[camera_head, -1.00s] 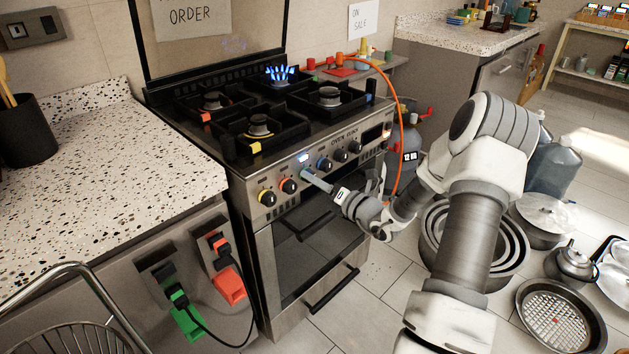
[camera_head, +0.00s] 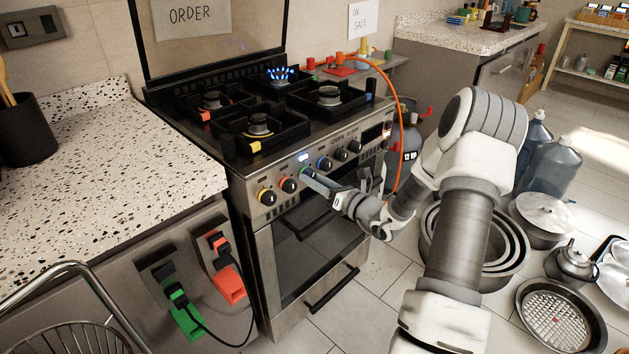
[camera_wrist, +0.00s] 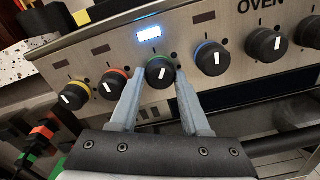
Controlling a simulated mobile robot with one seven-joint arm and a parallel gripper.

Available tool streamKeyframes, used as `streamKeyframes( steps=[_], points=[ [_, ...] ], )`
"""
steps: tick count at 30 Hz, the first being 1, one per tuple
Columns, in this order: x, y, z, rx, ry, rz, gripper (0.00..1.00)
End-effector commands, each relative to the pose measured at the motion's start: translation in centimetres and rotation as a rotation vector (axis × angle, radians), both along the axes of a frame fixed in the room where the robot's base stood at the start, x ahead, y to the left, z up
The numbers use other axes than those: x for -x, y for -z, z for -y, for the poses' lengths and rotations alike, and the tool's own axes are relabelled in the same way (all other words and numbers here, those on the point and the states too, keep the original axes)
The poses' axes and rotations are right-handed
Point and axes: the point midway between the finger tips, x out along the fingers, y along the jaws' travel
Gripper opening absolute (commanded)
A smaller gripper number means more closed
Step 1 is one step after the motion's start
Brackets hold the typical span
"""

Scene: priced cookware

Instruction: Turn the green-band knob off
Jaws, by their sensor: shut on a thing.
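The green-band knob (camera_wrist: 160,70) is on the oven's front panel, in the middle of the wrist view. It is black with a green ring, and its white mark leans slightly right of upright. My gripper (camera_wrist: 161,82) is shut on it, one finger on each side. In the head view my gripper (camera_head: 307,174) reaches the panel from the right and its fingers mostly hide the knob. A lit display (camera_wrist: 149,32) is above the knob. The back burner (camera_head: 281,74) shows a low blue flame.
The red-band knob (camera_wrist: 114,84) is close left of my fingers, the blue-band knob (camera_wrist: 209,58) close right. A yellow-band knob (camera_wrist: 75,95) is farther left. An oven door handle (camera_head: 331,289) is below. An orange hose (camera_head: 401,125) hangs at the stove's right side.

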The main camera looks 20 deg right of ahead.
Motion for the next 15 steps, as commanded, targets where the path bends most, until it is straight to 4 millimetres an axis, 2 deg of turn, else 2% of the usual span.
streamKeyframes(
  steps=[15],
  points=[
    [0.01, 0.23, 0.10, 0.404, 0.000, 0.147, 0.00]
  ],
)
